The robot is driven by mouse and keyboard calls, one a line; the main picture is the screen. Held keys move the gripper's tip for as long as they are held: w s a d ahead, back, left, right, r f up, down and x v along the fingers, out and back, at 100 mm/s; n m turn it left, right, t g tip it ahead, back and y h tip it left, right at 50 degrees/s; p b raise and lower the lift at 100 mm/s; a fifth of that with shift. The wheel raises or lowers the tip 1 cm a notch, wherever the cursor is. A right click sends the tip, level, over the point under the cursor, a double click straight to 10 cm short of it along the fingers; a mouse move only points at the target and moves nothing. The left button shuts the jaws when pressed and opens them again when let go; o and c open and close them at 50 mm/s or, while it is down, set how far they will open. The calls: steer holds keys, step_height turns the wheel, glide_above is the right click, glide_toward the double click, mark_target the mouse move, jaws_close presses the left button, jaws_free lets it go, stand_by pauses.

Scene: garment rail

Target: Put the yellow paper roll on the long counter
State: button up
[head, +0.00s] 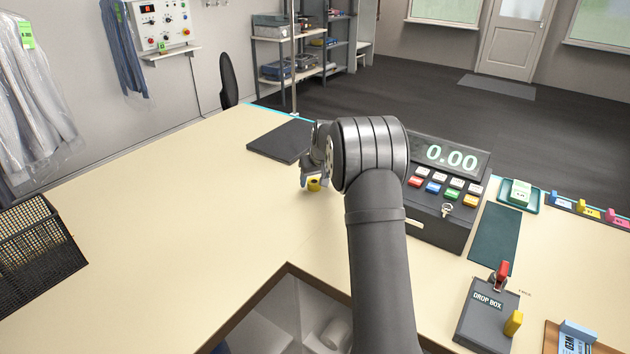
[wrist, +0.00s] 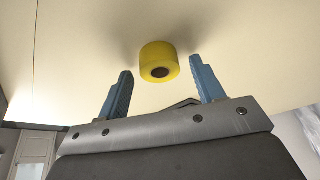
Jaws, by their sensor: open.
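The yellow paper roll (head: 314,184) sits on the long counter (head: 200,210), just below my gripper (head: 308,180) in the head view. In the wrist view the yellow roll (wrist: 159,62) shows its dark core hole and rests against the cream counter top (wrist: 240,50). The two blue fingers of my gripper (wrist: 160,88) are spread apart, one on each side of the roll's line. Gaps show between the roll and both fingers, and nothing is held.
A cash register (head: 445,185) stands right of my arm. A dark mat (head: 282,140) lies behind the gripper. A black wire basket (head: 38,255) is at the far left. A drop box (head: 487,312) is at the front right. The counter's left middle is clear.

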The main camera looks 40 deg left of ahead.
mark_target(313, 179)
steer(key=v, duration=1.1)
steer(key=shift+d+r, duration=0.15)
steer(key=shift+r, duration=0.05)
steer(key=shift+s+f, duration=0.1)
steer(key=shift+s, duration=0.05)
steer(key=x, duration=1.2)
steer(key=shift+r, duration=2)
